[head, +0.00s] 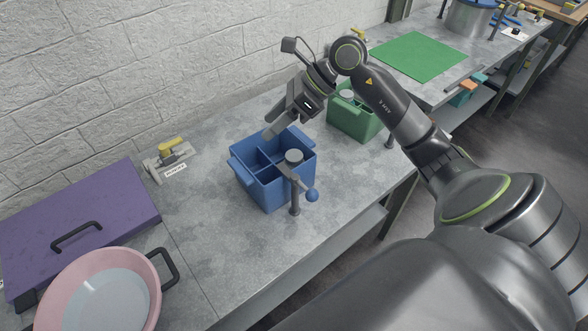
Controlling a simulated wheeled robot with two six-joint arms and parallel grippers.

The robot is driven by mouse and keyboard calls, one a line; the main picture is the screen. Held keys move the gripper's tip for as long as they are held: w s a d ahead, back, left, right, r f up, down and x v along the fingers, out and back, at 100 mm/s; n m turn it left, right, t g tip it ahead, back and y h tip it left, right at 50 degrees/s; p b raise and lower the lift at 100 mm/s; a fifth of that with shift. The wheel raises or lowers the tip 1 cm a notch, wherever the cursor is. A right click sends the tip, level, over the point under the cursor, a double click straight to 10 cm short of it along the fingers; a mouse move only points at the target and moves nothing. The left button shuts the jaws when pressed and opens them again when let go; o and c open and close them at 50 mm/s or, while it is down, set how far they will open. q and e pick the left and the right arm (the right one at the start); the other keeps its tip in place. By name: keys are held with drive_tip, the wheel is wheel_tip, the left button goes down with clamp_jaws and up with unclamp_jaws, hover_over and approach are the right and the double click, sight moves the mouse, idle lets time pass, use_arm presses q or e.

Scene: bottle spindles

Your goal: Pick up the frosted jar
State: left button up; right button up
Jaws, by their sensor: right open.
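A blue divided crate (284,192) stands on the grey workbench. A round grey-topped item (294,156) sits in its right rear part; only its top and a little of its side show. A similar round grey top (347,95) shows in the green crate (362,122) behind. I cannot tell from this view which of them is the frosted jar. My right gripper (281,127) is open and hangs over the back edge of the blue crate, to the left of the grey top and apart from it. My left gripper is not in view.
A post with a grey arm and blue knob (312,195) stands at the blue crate's front. A yellow-handled clamp (169,148) lies to the left. A purple lid (76,213) and pink pan (101,287) fill the lower left. Bench between pan and crate is clear.

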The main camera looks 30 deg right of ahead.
drive_tip(key=d+g+h, duration=0.1)
drive_tip(key=d+h, duration=0.5)
drive_tip(key=d, duration=0.4)
drive_tip(key=b, duration=0.7)
hover_over(294, 155)
drive_tip(key=s+d, duration=0.1)
drive_tip(key=d, duration=0.1)
drive_tip(key=shift+g, duration=0.3)
drive_tip(key=f, duration=1.1)
drive_tip(key=shift+s+a, duration=0.15)
drive_tip(key=shift+a, duration=0.1)
drive_tip(key=b+x, duration=0.3)
drive_tip(key=x, duration=0.1)
drive_tip(key=shift+f, duration=0.15)
drive_tip(key=shift+a+f+b, duration=0.1)
drive_tip(key=shift+f+b, duration=0.2)
drive_tip(key=shift+r, duration=0.1)
drive_tip(key=c, duration=1.1)
drive_tip(key=shift+r+p, duration=0.2)
drive_tip(key=shift+p, duration=0.1)
